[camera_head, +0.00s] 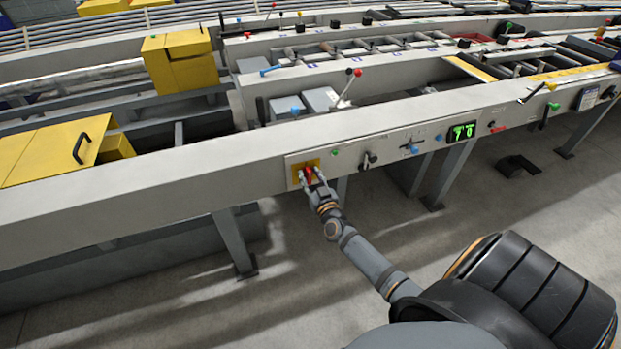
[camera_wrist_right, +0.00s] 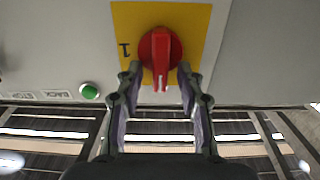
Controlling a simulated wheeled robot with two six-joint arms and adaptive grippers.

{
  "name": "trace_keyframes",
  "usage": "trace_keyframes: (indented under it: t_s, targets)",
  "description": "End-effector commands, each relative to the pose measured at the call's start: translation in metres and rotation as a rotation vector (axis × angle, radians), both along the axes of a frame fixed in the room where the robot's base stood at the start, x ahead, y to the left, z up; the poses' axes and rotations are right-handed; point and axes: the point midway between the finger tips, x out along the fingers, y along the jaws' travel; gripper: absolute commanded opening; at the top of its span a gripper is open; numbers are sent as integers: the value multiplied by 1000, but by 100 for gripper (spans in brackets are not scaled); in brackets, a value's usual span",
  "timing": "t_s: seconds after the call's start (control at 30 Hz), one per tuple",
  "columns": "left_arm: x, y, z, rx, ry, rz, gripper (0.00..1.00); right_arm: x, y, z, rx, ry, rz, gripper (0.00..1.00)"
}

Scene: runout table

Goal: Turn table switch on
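The table switch is a red rotary knob (camera_wrist_right: 160,58) on a yellow square plate (camera_wrist_right: 198,22), with a "1" mark on the plate left of the knob. In the head view the red knob (camera_head: 307,175) and yellow plate (camera_head: 298,168) sit on the front panel of the runout table (camera_head: 160,190). My right gripper (camera_wrist_right: 160,82) has its two fingers apart, one on each side of the knob's handle. In the head view the right gripper (camera_head: 312,182) is at the knob. I cannot tell if the fingers touch the handle. My left gripper is not in view.
A green button (camera_wrist_right: 89,91) sits beside the plate, near STOP and BACK labels. Along the panel are a black knob (camera_head: 367,160), a blue-handled lever (camera_head: 412,148) and a green-digit display (camera_head: 462,132).

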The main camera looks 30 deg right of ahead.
Motion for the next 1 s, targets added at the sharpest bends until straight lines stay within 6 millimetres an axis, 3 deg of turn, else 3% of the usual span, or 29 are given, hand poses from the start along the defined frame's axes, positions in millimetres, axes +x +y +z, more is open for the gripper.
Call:
trace_keyframes:
  t_s: [0.17, 0.47, 1.0]
  targets:
    - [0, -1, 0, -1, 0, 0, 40, 0, 0, 0, 0, 0, 0, 38]
    - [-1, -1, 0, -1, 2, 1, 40, 0, 0, 0, 0, 0, 1, 0]
    - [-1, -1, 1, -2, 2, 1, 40, -1, -2, 0, 97, -23, 1, 0]
